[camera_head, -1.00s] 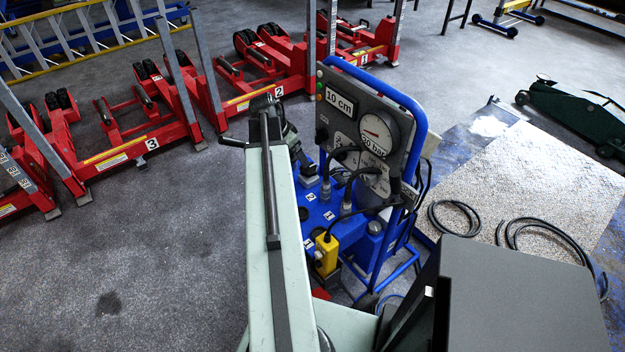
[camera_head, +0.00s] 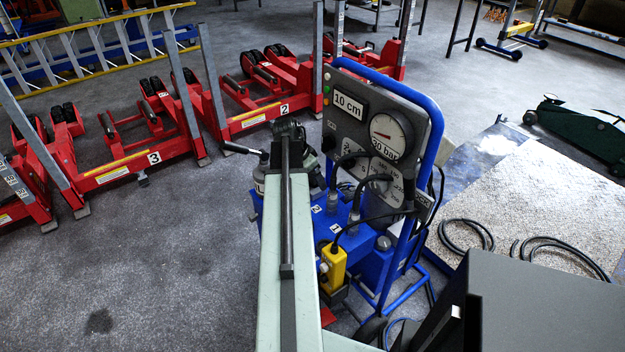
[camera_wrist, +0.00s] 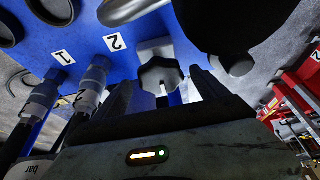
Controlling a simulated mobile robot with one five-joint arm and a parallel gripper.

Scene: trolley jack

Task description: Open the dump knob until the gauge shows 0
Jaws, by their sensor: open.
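My gripper (camera_wrist: 162,86) is open, with one dark finger on each side of the knob. I cannot tell whether either finger touches it. In the head view the knob is hidden behind my arm. The pressure gauge (camera_head: 390,133) is a round white dial on the grey panel (camera_head: 350,128). Its red needle points left, and the visible label below reads "30 bar". A display (camera_head: 348,104) above left reads "10 cm".
A yellow control box (camera_head: 333,266) and black hoses are on the blue trolley (camera_head: 440,130), close to my arm. Red wheel stands (camera_head: 140,160) are at the back left. Loose hoses (camera_head: 468,236) and a dark green jack (camera_head: 575,130) lie to the right.

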